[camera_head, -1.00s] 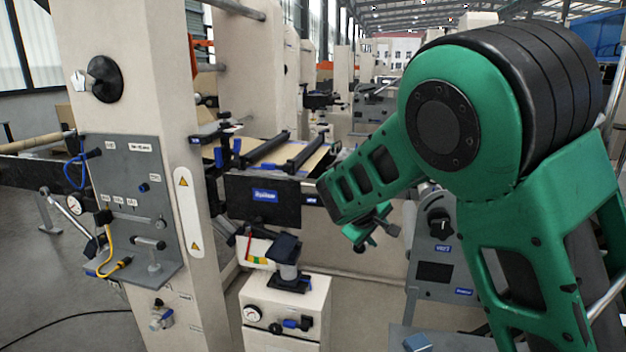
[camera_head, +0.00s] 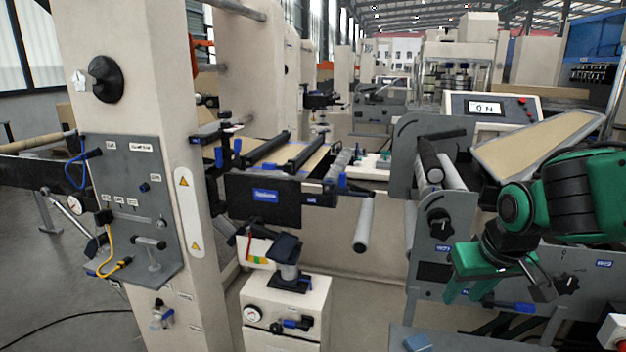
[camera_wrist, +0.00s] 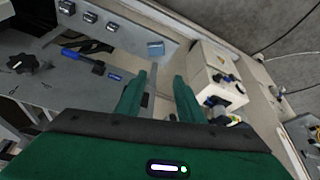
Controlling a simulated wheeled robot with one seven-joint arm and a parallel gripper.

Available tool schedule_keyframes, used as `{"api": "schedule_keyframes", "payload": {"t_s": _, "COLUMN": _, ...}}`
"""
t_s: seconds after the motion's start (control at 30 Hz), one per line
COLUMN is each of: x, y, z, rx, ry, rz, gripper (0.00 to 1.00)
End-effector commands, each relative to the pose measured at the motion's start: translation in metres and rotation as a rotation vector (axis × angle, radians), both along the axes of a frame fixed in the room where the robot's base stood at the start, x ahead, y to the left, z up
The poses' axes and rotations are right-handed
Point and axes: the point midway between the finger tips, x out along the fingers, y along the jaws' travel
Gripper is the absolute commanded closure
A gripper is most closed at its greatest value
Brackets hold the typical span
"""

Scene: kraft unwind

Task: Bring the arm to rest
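My gripper (camera_head: 464,292) is at the lower right of the head view, with its green fingers pointing down in front of the grey machine side plate (camera_head: 425,240). In the wrist view my gripper (camera_wrist: 158,80) shows two green fingers standing apart, with nothing held between them. My arm is folded low at the right edge of the head view. Part of it is cut off by the frame.
A cream cabinet (camera_head: 290,328) with a gauge and a dark post stands at lower centre; it also shows in the wrist view (camera_wrist: 212,80). A cream column (camera_head: 125,75) with a grey valve panel (camera_head: 125,190) stands left.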

Motion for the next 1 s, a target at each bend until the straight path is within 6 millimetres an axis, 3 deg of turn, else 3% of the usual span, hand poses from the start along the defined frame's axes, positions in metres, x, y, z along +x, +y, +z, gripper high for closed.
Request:
{"api": "schedule_keyframes", "payload": {"t_s": 0.2, "x": -0.035, "y": -0.004, "z": 0.001, "rx": 0.026, "ry": 0.002, "rz": -0.050, "gripper": 0.66}}
{"api": "schedule_keyframes", "payload": {"t_s": 0.37, "x": -0.069, "y": -0.046, "z": -0.006, "rx": 0.029, "ry": 0.098, "rz": -0.189, "gripper": 0.66}}
{"api": "schedule_keyframes", "payload": {"t_s": 0.5, "x": -0.109, "y": -0.078, "z": -0.011, "rx": 0.047, "ry": 0.190, "rz": -0.323, "gripper": 0.66}}
{"api": "schedule_keyframes", "payload": {"t_s": 0.73, "x": -0.180, "y": -0.110, "z": -0.017, "rx": 0.110, "ry": 0.342, "rz": -0.534, "gripper": 0.66}}
{"api": "schedule_keyframes", "payload": {"t_s": 0.83, "x": -0.195, "y": -0.114, "z": -0.018, "rx": 0.130, "ry": 0.377, "rz": -0.578, "gripper": 0.66}}
{"api": "schedule_keyframes", "payload": {"t_s": 1.0, "x": -0.199, "y": -0.114, "z": -0.018, "rx": 0.135, "ry": 0.388, "rz": -0.591, "gripper": 0.66}}
